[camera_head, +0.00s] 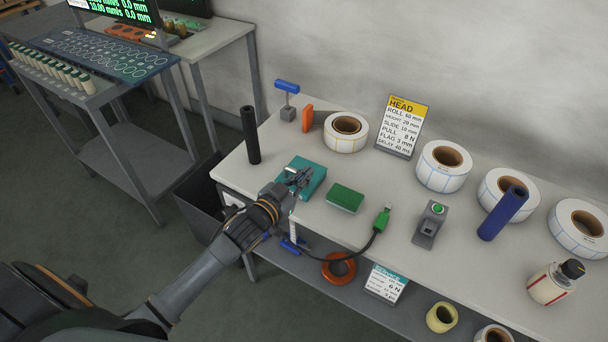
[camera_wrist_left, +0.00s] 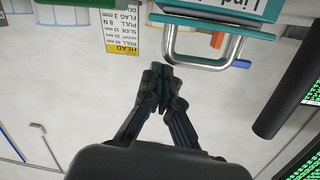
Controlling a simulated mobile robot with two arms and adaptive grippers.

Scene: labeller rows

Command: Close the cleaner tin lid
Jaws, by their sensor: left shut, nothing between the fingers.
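A teal box (camera_head: 313,170), which looks like the cleaner tin, stands near the table's front left. My left gripper (camera_head: 298,180) is in front of it and hides part of it. In the left wrist view the teal box (camera_wrist_left: 225,12) is at the top, with partly cut-off lettering and a silver metal loop (camera_wrist_left: 203,62) on its near side. My left gripper (camera_wrist_left: 162,70) is shut and empty there, its tips just left of the loop; I cannot tell if they touch it. The lid's position is not clear. My right gripper is not in view.
A black cylinder (camera_head: 250,135) stands left of the box. A green block (camera_head: 345,198) and a green-tipped cable (camera_head: 382,218) lie to its right. Label rolls (camera_head: 346,132) and a yellow-topped sign (camera_head: 402,125) stand behind. A lower shelf (camera_head: 320,287) holds an orange ring (camera_head: 339,268).

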